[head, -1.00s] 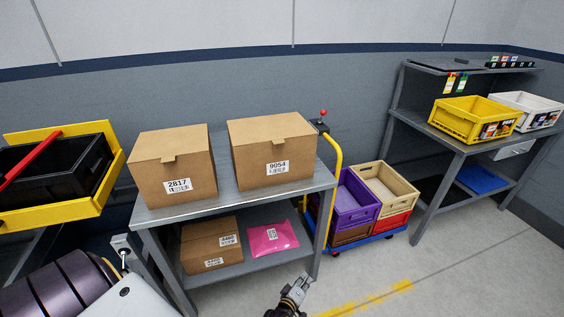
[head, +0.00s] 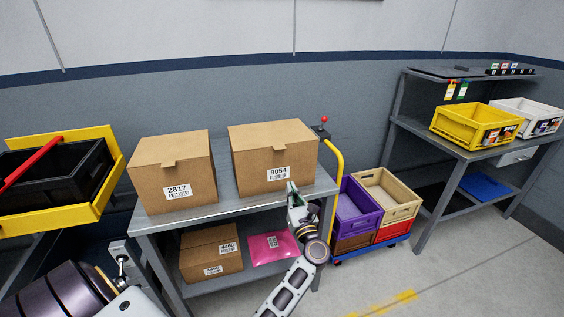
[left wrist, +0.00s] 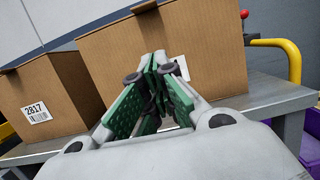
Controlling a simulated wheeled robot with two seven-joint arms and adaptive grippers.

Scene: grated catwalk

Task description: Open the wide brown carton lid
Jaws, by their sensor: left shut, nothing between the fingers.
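The wide brown carton (head: 262,158), labelled 9054, stands upright on the right part of the grey table. Its lid (head: 268,133) lies closed, with a small tab on the front edge. It also fills the middle of the left wrist view (left wrist: 215,45). My left gripper (head: 292,187) is shut and empty in front of this carton, just below its 9054 label. In the left wrist view the green-padded fingertips (left wrist: 155,62) come together before the carton's front and partly hide the label. I cannot tell if they touch it. My right gripper is not in view.
A second brown carton, 2817 (head: 172,170), stands closed at left on the table (head: 215,208). A smaller carton (head: 211,252) and a pink parcel (head: 268,248) lie on the lower shelf. A yellow-handled cart (head: 338,170) with crates stands at right.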

